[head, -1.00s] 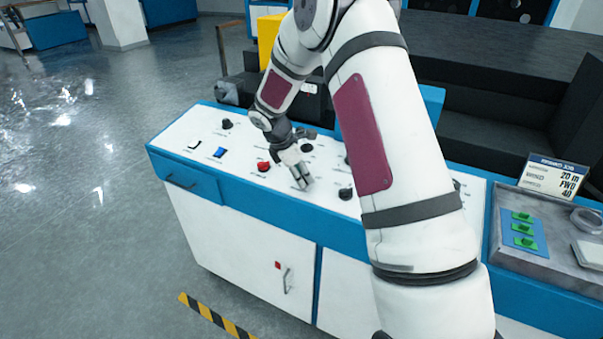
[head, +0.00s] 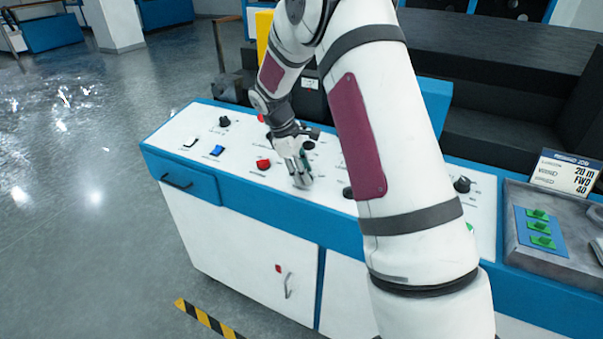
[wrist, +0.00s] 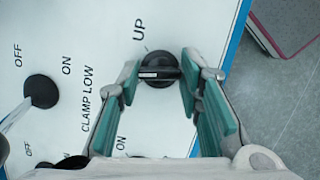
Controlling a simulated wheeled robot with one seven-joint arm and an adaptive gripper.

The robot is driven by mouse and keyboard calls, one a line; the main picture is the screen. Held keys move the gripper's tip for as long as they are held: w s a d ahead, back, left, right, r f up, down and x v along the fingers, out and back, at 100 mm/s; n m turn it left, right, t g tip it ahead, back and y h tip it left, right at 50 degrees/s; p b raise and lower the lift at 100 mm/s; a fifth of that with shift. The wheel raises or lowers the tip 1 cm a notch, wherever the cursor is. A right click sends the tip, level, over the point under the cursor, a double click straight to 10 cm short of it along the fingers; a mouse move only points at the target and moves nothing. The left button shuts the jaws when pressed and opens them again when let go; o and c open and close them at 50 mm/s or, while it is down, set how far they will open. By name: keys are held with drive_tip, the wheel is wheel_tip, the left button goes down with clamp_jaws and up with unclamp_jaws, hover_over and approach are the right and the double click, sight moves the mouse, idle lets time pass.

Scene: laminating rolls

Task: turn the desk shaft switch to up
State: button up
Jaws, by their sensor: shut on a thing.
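The shaft switch is a black round knob (wrist: 158,70) with a bar-like grip across it and a short white mark, on the white panel beside the printed word UP in the wrist view. The bar lies crosswise between my fingers, not pointing straight at UP. My gripper (wrist: 160,76) has its teal-padded fingers on the left and right ends of the bar and is shut on it. In the head view my gripper (head: 302,182) points down at the front part of the desk panel (head: 245,182); the knob there is hidden behind the fingers.
Another black knob (wrist: 41,91) stands left of my gripper, near CLAMP LOW lettering.

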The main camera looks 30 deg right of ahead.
drive_tip(key=m+y+b, duration=0.1)
drive_tip(key=m+b, duration=0.1)
drive_tip(key=m, duration=0.3)
drive_tip(key=shift+w+d+m+g, duration=0.1)
drive_tip(key=shift+m+g, duration=0.2)
drive_tip(key=m+y, duration=0.1)
drive_tip(key=m, duration=0.1)
drive_tip(key=m+b, duration=0.1)
drive_tip(key=m, duration=0.2)
drive_tip(key=shift+d+m+y+b, duration=0.1)
drive_tip(key=shift+m+y+b, duration=0.2)
drive_tip(key=shift+y, duration=0.1)
drive_tip(key=shift+r, duration=0.1)
drive_tip(key=o, duration=1.2)
drive_tip(key=shift+c, duration=0.2)
wheel_tip(320, 180, up, 12)
drive_tip(key=w+a, duration=0.1)
drive_tip(key=w, duration=0.1)
